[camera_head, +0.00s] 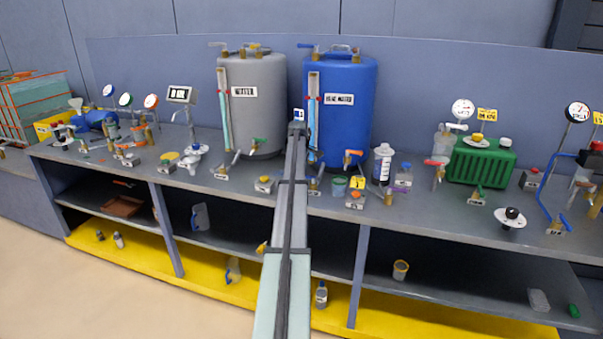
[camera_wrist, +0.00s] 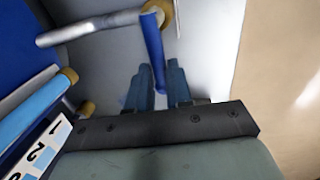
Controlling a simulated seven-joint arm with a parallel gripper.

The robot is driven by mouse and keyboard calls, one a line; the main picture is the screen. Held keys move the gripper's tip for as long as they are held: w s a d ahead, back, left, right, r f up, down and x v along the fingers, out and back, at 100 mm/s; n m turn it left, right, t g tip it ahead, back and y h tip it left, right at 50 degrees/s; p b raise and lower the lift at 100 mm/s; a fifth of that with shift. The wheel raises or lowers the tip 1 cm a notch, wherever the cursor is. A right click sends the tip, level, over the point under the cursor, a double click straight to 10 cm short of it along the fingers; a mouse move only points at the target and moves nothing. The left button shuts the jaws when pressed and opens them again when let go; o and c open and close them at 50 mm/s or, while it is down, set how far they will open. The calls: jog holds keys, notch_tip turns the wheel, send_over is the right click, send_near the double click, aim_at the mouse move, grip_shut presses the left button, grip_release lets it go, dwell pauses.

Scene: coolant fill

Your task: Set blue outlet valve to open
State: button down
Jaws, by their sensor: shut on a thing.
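The blue outlet valve shows in the wrist view as a blue lever handle (camera_wrist: 151,42) on a brass fitting (camera_wrist: 162,12), with a grey pipe (camera_wrist: 95,27) running left. My gripper (camera_wrist: 160,67) has its two blue fingers on either side of the handle's end and is shut on it. In the head view my arm reaches up in front of the blue tank (camera_head: 350,105) and hides the fingertips. A small blue part (camera_head: 314,163) shows beside my arm at the tank's base; I cannot tell whether it is this handle.
A grey tank (camera_head: 262,110) stands left of the blue one. The blue tank's sight tube (camera_head: 313,110) and a numbered label (camera_wrist: 42,150) are close to my gripper. An orange-handled valve (camera_head: 352,156) and several small items stand on the grey bench (camera_head: 430,212).

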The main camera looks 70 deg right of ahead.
aim_at(309, 178)
jog(key=shift+a, duration=0.15)
jog(key=s+a+n, duration=0.1)
jog(key=n, duration=0.4)
jog(key=s+a+n+t+y, duration=0.1)
jog(key=s+n, duration=0.1)
jog(key=n, duration=0.3)
jog(key=s+a+n+t, duration=0.1)
jog(key=a+n, duration=0.1)
jog(key=n, duration=0.3)
jog(key=shift+s+a+y, duration=0.1)
jog(key=shift+s+y, duration=0.15)
jog(key=shift+y, duration=0.05)
jog(key=shift+s+n+y, duration=0.15)
jog(key=shift+s+n, duration=0.15)
jog(key=shift+n, duration=0.45)
jog(key=shift+s+n+y, duration=0.15)
jog(key=shift+s+n, duration=0.15)
jog(key=shift+n, duration=0.45)
jog(key=shift+r, duration=0.1)
jog(key=c, duration=1)
grip_release()
jog(key=shift+c, duration=0.2)
notch_tip(309, 178, up, 14)
jog(key=s, duration=0.2)
jog(key=shift+s+f, duration=0.25)
jog(key=shift+s, duration=0.15)
